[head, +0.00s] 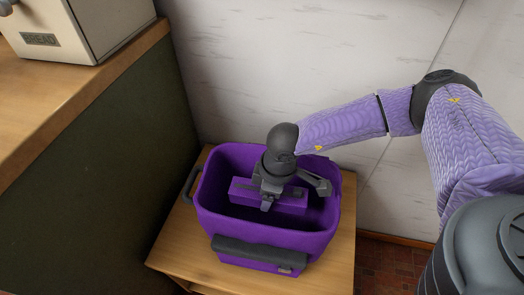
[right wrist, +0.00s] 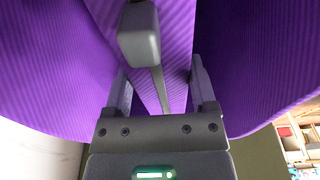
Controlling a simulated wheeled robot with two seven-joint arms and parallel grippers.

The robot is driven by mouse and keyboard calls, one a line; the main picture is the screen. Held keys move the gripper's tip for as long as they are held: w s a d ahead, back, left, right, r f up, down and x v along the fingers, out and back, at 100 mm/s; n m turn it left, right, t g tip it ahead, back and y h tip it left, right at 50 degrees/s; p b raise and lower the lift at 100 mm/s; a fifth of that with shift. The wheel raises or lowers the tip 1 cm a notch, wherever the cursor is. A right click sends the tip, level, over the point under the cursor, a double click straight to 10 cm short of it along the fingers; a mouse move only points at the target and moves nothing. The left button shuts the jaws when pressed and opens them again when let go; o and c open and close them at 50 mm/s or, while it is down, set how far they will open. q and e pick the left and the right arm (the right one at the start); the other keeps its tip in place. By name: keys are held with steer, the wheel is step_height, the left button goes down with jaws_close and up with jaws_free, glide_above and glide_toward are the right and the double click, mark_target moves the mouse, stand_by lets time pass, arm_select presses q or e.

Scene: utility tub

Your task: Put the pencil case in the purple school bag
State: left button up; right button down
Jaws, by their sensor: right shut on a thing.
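The purple school bag (head: 216,222) looks like an open tub with dark grey handles and stands upright with its mouth up. The pencil case (head: 293,204), a long purple box shape, lies across the inside of the bag's mouth, below the rim. My right gripper (head: 267,196) reaches down into the mouth and is shut on the pencil case near its middle. In the right wrist view, purple ribbed material (right wrist: 172,85) shows between the fingers, with purple walls on both sides. I cannot tell whether the case touches the bag's floor. My left gripper is not in view.
The bag stands on a small wooden table (head: 338,262). A wooden counter (head: 90,105) with a dark green side and a cream bread bin (head: 85,30) is at the left. A pale wall (head: 300,70) is close behind. Tiled floor (head: 385,265) shows at the right.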

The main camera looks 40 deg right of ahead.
mark_target(273, 208)
step_height(273, 208, down, 10)
steer(key=b, duration=0.3)
steer(key=shift+b, duration=0.3)
step_height(273, 208, down, 5)
steer(key=shift+r+b, duration=0.15)
steer(key=shift+b, duration=1)
steer(key=shift+r, duration=0.2)
steer(key=shift+f, duration=0.15)
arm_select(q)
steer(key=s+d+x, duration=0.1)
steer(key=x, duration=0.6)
arm_select(e)
jaws_free()
steer(key=r+p, duration=0.1)
steer(key=r, duration=0.1)
steer(key=r+p, duration=0.2)
steer(key=r, duration=0.1)
steer(key=r+p, duration=0.1)
steer(key=r, duration=0.2)
steer(key=shift+s+d, duration=0.35)
steer(key=shift+s, duration=0.05)
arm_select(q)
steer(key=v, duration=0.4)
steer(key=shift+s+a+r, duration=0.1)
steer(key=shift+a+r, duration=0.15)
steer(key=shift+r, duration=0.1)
arm_select(e)
steer(key=shift+f, duration=0.1)
